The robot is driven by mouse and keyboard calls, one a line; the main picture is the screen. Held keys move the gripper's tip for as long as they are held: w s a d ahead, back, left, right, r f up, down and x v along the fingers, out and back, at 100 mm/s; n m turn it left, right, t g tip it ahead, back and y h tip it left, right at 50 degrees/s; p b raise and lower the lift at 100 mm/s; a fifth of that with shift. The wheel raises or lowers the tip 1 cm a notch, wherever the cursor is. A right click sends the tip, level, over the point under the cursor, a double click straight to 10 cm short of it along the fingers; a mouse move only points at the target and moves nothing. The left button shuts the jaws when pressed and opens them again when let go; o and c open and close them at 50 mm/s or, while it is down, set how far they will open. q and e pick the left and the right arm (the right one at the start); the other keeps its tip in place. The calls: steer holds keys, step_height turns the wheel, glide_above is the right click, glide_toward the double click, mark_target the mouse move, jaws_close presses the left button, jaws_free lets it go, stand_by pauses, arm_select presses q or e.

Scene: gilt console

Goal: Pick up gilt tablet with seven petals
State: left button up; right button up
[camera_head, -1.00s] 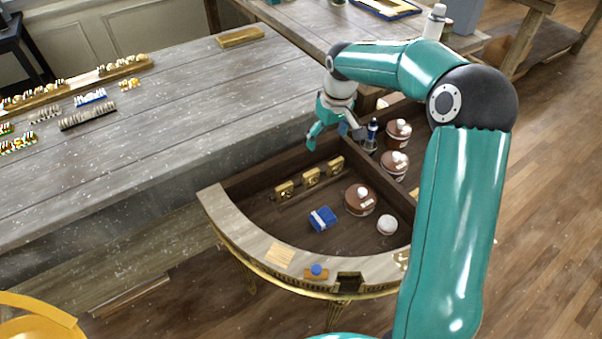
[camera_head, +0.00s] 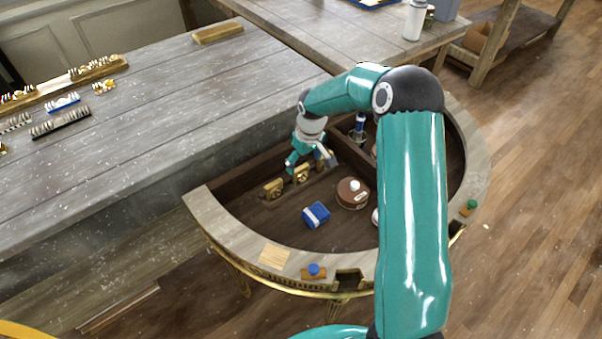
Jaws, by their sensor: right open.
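Several small gilt tablets stand in a row along the back of the semicircular console's dark tray. The left tablet (camera_head: 273,188) is in clear view with a round relief. The middle tablet (camera_head: 302,173) is just below my right gripper, and the right tablet (camera_head: 325,157) is partly hidden by it. The petals are too small to count. My right gripper (camera_head: 309,163) is open and empty, pointing down over the middle and right tablets. I cannot tell whether it touches either one. My left gripper is not in view.
In the console (camera_head: 197,203) are a blue box with a white band (camera_head: 315,214), a brown round tin (camera_head: 352,193) and a dark blue bottle (camera_head: 358,128). My right arm hides the console's right part. A grey wooden table (camera_head: 130,130) adjoins at left.

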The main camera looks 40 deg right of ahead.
mark_target(302, 169)
steer(key=f, duration=0.1)
steer(key=f+p, duration=0.1)
steer(key=f, duration=0.2)
steer(key=shift+w+a+f, duration=0.15)
steer(key=shift+w+f, duration=0.05)
steer(key=shift+w, duration=0.15)
steer(key=shift+w+f+p, duration=0.1)
steer(key=shift+f+p, duration=0.2)
steer(key=shift+f, duration=0.25)
steer(key=c, duration=1.1)
steer(key=shift+r, duration=0.1)
steer(key=shift+c, duration=0.2)
